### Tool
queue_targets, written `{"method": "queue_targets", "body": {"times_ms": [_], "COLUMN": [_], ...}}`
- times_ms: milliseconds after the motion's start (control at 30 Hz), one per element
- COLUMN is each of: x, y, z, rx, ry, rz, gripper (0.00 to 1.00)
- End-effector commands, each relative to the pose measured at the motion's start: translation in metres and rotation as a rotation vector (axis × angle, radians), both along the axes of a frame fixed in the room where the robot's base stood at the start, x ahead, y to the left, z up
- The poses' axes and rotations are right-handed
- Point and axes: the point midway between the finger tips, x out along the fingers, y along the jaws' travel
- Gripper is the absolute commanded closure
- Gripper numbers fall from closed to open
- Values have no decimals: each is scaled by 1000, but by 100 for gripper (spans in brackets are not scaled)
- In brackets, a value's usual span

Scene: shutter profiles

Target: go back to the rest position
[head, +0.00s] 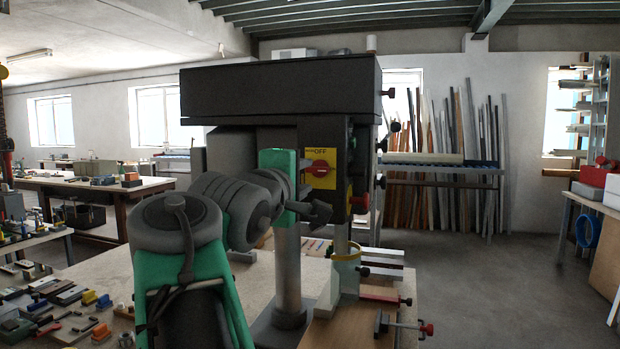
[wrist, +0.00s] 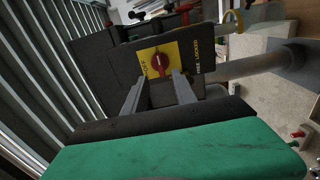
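My gripper (head: 318,208) is at the front of a dark drill press (head: 275,92), close to its yellow switch plate (head: 320,168) with a red rotary knob (head: 318,167). In the wrist view, the two grey fingers of my gripper (wrist: 162,80) are apart with nothing held between them. The red knob (wrist: 153,65) shows just beyond the fingertips; whether they touch it I cannot tell. My green and grey arm is bent in front of the machine and hides part of its column and the bench.
The drill press column (head: 288,270) stands on a bench (head: 258,285) with clamps (head: 400,326) at its right. Small tools and blocks (head: 60,300) lie at the lower left. A profile rack (head: 450,165) stands behind. Open floor (head: 480,280) lies to the right.

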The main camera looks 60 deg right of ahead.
Motion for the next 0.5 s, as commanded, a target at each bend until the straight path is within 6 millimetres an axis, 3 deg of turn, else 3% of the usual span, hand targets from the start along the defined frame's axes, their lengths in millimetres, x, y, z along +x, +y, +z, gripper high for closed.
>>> {"method": "queue_targets", "body": {"times_ms": [500], "x": [4], "y": [8], "z": [-5], "rx": [12], "ry": [-5], "rz": [13], "gripper": [67]}}
